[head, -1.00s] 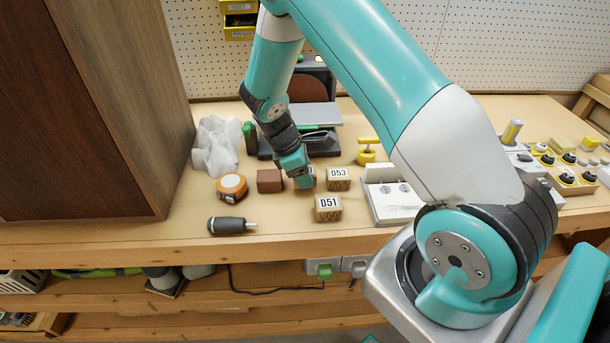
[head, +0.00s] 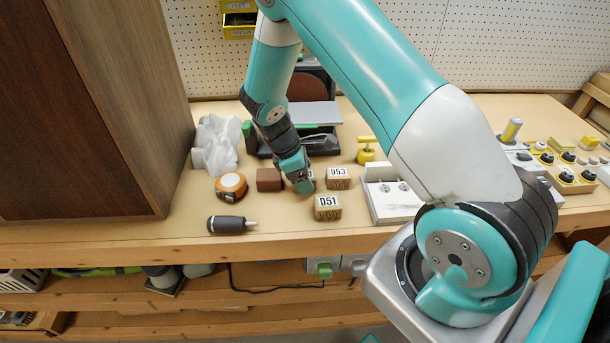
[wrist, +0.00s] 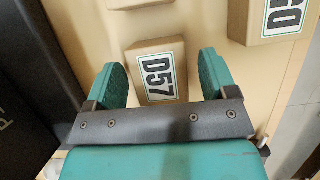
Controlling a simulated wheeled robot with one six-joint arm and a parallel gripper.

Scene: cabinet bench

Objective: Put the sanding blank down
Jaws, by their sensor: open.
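A light wooden blank labelled D57 (wrist: 155,68) lies between the fingers of my gripper (wrist: 162,80) in the wrist view. The fingers are open, one on each side of it, with gaps visible beside it. In the head view, my gripper (head: 300,184) is low over the bench and hides most of this blank. Blank D53 (head: 338,178) sits just to its right, and blank D51 (head: 328,208) is nearer the front edge. A plain brown block (head: 269,180) sits just to its left.
An orange tape roll (head: 231,186) and a dark-handled tool (head: 230,224) lie to the left. A crumpled clear bag (head: 216,146) is behind them. A grey fixture (head: 392,202) and a yellow clamp-like piece (head: 366,152) stand to the right. A tall brown cabinet (head: 90,110) borders the left.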

